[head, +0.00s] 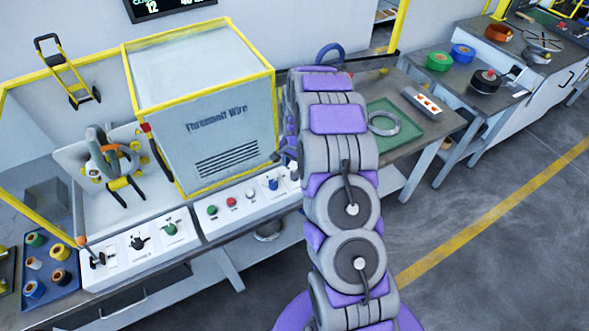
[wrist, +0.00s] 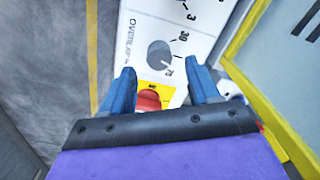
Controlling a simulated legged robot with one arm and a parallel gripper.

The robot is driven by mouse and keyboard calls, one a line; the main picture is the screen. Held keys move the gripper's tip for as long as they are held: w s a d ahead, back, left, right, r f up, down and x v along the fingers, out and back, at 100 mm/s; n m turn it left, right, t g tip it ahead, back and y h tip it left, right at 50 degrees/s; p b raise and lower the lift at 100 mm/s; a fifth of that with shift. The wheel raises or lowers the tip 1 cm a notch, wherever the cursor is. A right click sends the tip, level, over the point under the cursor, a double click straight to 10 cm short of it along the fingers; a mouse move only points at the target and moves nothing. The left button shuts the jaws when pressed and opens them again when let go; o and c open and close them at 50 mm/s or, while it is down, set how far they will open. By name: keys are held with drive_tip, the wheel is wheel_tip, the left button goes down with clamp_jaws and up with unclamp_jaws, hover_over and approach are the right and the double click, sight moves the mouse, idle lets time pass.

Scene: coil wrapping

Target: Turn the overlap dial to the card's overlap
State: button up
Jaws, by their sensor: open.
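The overlap dial (wrist: 160,53) is a round grey knob on a white panel (wrist: 136,22) in the wrist view, beside the printed word OVERLAP. Marks reading 30 and apparently 70 stand to its right; its pointer setting is too small to tell surely. My gripper (wrist: 163,82) is open, its two blue fingers apart and empty. In the picture the dial lies just beyond the fingertips, between their lines; no contact shows. In the head view my arm hides the gripper and this dial. I cannot identify the card for sure; a dark screen (head: 168,8) shows a cut-off 12.
A red button on a yellow plate (wrist: 150,98) shows between my fingers. A yellow-edged machine housing (wrist: 262,60) stands close on the right in the wrist view. In the head view, a blue knob (head: 272,183) and a green tray (head: 395,128) flank my arm.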

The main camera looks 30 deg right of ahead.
wheel_tip(320, 180, up, 14)
drive_tip(key=p, duration=0.1)
drive_tip(key=shift+f, duration=0.2)
drive_tip(key=m+b, duration=0.3)
drive_tip(key=b, duration=0.4)
approach(295, 173)
wheel_tip(295, 173, down, 9)
drive_tip(key=shift+a+r, duration=0.1)
drive_tip(key=shift+a, duration=0.1)
drive_tip(key=shift+c, duration=0.4)
drive_tip(key=c, duration=1)
drive_tip(key=shift+o, duration=0.2)
